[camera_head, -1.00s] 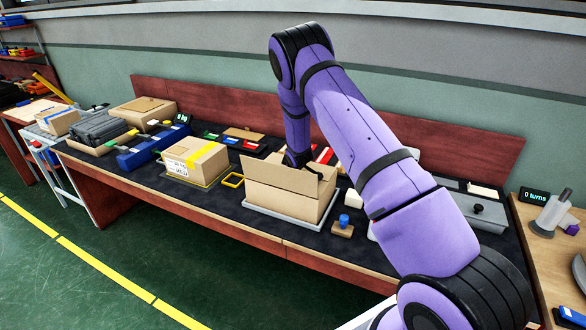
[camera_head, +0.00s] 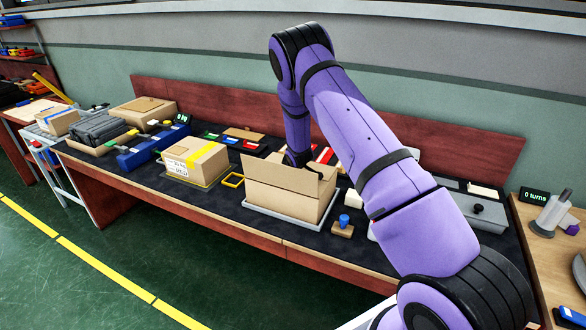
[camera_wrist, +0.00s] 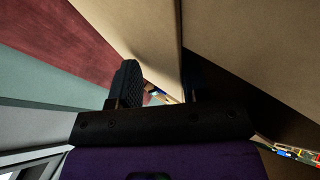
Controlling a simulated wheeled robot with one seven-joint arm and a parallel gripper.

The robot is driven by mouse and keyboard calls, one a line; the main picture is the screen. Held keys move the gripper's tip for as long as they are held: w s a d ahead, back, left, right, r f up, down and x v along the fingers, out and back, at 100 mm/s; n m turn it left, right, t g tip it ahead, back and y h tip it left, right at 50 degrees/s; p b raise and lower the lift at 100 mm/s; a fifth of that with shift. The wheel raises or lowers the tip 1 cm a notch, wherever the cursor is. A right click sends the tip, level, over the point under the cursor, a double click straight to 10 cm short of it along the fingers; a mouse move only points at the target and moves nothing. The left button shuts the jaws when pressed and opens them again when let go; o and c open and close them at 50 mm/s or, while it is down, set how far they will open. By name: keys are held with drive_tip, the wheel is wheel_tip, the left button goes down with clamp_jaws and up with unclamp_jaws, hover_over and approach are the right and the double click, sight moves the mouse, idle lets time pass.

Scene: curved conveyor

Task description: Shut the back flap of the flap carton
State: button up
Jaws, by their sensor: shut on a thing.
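The flap carton (camera_head: 285,204) is an open tan box on a grey tray. Its near flap (camera_head: 282,175) stands up and hides most of the back side in the head view. My gripper (camera_wrist: 158,92) is behind that flap, with its fingertips hidden in the head view. In the wrist view a tan panel, which looks like the back flap (camera_wrist: 140,25), runs down between my two fingers, and they are shut on it. The left finger shows clearly; the right one is in dark shadow. The dark inside of the carton and another tan panel (camera_wrist: 255,45) lie to the right.
A red back panel (camera_head: 230,108) runs behind the bench. Colored bins sit behind left.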

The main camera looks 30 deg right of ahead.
drive_tip(key=shift+s+f, duration=0.3)
drive_tip(key=shift+f, duration=0.05)
drive_tip(key=v, duration=0.7)
drive_tip(key=shift+r, duration=0.45)
drive_tip(key=shift+w+a, duration=0.1)
drive_tip(key=shift+w, duration=0.05)
